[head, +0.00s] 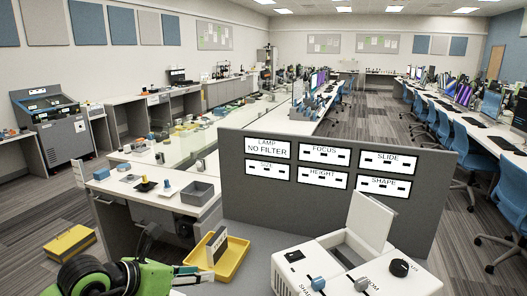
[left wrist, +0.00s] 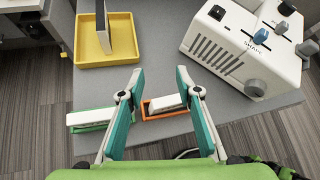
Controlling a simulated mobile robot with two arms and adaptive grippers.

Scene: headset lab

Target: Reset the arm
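My left gripper shows in the left wrist view (left wrist: 160,72), its two teal and white fingers spread apart with nothing held. In the head view its green and black arm comes in at the lower left, with the gripper (head: 186,275) near the yellow tray (head: 232,262). In the left wrist view an orange holder with a white piece (left wrist: 165,104) lies below and between the fingers, and a green holder with a white piece (left wrist: 90,119) lies to their left. My right gripper is not in view.
A white machine with knobs (head: 345,270) stands right of the yellow tray, which holds an upright dark plate (head: 216,246). A grey panel with label plates (head: 330,180) rises behind. A side bench with a grey bin (head: 198,192) lies left. Blue chairs (head: 470,170) stand right.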

